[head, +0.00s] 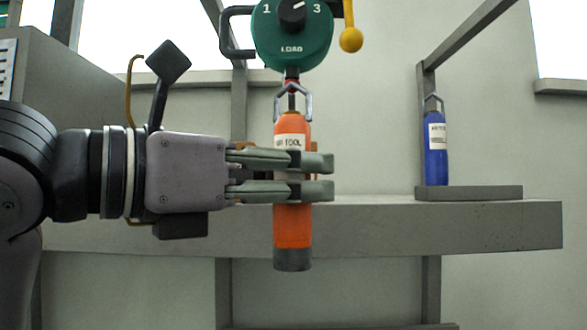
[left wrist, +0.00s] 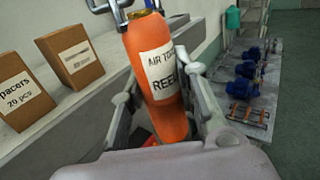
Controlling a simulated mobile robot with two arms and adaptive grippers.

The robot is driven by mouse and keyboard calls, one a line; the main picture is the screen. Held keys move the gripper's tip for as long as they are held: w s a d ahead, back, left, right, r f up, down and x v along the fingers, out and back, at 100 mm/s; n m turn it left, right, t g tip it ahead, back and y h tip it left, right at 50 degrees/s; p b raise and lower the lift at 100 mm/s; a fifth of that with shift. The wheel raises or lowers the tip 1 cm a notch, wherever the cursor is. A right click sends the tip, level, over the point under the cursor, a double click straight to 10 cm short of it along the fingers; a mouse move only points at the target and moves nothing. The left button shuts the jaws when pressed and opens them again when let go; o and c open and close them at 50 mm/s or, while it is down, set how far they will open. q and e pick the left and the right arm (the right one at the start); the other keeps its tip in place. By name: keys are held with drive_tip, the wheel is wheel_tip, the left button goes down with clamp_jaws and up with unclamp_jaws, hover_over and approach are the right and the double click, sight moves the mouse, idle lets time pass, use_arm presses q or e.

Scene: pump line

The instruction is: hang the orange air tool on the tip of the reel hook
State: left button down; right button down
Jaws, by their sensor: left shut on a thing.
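The orange air tool (head: 292,228) is upright, with a white label, a dark bottom end and a grey metal bail (head: 308,104) on top. My left gripper (head: 318,175) reaches in from the left and is shut around its middle. Hook and bail overlap in the head view; I cannot tell whether the hook carries the bail. My right gripper is not in view.
A blue tool (head: 436,148) stands on a grey stand (head: 470,193) at right. A grey ledge (head: 400,225) runs behind the orange tool. A yellow ball (head: 351,40) hangs beside the reel. Cardboard boxes (left wrist: 72,55) stand on the ledge in the left wrist view.

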use_arm(q)
drive_tip(key=shift+w+a+r, duration=0.1)
drive_tip(key=shift+w, duration=0.6)
drive_tip(key=shift+w+f+b, duration=0.6)
drive_tip(key=shift+w+f, duration=0.05)
drive_tip(key=shift+w, duration=0.1)
